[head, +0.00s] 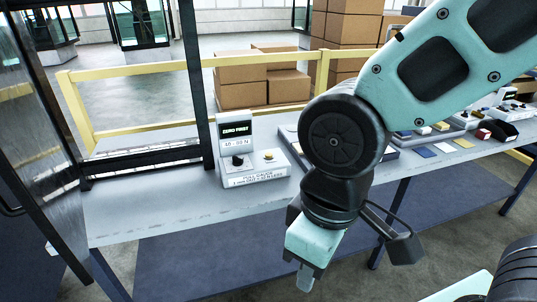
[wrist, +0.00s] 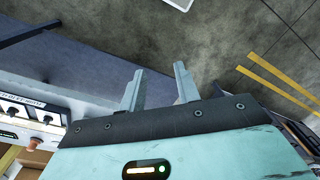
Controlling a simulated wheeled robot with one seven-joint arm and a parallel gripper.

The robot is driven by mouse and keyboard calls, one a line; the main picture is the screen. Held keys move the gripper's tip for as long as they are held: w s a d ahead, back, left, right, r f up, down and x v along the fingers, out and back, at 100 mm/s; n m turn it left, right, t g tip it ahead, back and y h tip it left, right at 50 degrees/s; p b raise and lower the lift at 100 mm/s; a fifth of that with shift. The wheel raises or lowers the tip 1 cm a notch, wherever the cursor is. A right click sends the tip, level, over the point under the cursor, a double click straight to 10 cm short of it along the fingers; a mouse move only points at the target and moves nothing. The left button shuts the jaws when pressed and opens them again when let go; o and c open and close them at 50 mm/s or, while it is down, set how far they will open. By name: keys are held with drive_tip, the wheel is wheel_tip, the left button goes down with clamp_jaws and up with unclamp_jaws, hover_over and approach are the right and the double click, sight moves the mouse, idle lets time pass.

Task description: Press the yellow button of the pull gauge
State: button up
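The pull gauge (head: 255,180) is a white unit on the grey bench, left of my arm in the head view. It has an upright display panel, a black knob (head: 238,161) and a yellow button (head: 268,156) on its base. My gripper (head: 305,280) hangs in front of the bench's near edge, to the right of and nearer than the gauge, pointing down. In the wrist view my gripper (wrist: 159,88) has its two fingers apart with nothing between them. I cannot make out the yellow button in the wrist view.
A black post (head: 197,80) stands just left of the gauge. Trays and small parts (head: 430,143) lie on the bench to the right. A yellow rail (head: 140,71) and cardboard boxes are behind. A white panel with black switches (wrist: 28,115) shows at left in the wrist view.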

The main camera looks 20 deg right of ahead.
clamp_jaws()
idle(1.5)
